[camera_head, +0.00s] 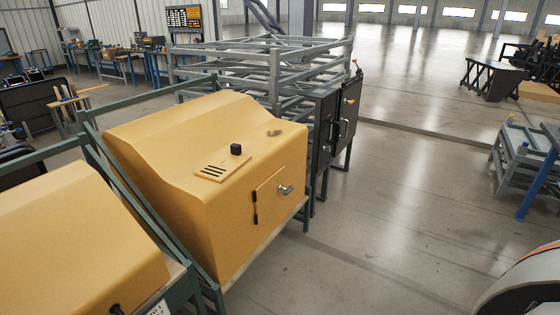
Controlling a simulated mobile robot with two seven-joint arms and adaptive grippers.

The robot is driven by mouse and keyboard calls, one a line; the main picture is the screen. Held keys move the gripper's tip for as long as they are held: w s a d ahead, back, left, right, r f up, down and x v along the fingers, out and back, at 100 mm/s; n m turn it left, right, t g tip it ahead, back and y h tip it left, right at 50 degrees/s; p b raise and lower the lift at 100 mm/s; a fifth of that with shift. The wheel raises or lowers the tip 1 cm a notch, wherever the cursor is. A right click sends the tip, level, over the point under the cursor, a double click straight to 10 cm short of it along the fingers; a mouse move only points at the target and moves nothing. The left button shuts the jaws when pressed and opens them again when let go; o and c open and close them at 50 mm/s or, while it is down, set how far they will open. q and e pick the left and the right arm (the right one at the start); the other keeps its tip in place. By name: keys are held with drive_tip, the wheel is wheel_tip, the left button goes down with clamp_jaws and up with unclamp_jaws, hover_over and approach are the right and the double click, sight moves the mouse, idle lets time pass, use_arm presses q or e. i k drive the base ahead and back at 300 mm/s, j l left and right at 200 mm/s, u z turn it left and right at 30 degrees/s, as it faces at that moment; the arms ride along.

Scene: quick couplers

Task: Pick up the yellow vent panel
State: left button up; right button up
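The yellow vent panel (222,171) is a thin plate with several dark slots and a black block-shaped knob (236,149). It lies on the sloped front of a large yellow housing (170,150), in the middle left of the head view. Nothing covers it. Neither of my grippers is in view.
The housing sits in a green frame (150,235) and has a hatch with a metal handle (285,189). A second yellow housing (70,240) stands at lower left. Grey racks (275,75) and a dark cabinet (325,125) stand behind.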

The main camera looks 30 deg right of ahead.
sight(219, 167)
drive_tip(key=z, duration=0.45)
drive_tip(key=i+l+u, duration=0.1)
drive_tip(key=i+l, duration=0.15)
drive_tip(key=i+l+u, duration=0.1)
drive_tip(key=l, duration=0.25)
drive_tip(key=i+l+u, duration=0.1)
drive_tip(key=i+l, duration=0.2)
drive_tip(key=i+l+u, duration=0.1)
drive_tip(key=l, duration=0.25)
drive_tip(key=i+l+u, duration=0.1)
drive_tip(key=i+l, duration=0.2)
drive_tip(key=i+l+u, duration=0.1)
drive_tip(key=l, duration=0.35)
drive_tip(key=i+l+u, duration=0.1)
drive_tip(key=i+l, duration=0.15)
drive_tip(key=l, duration=0.15)
drive_tip(key=i+l+u, duration=0.1)
drive_tip(key=l, duration=0.3)
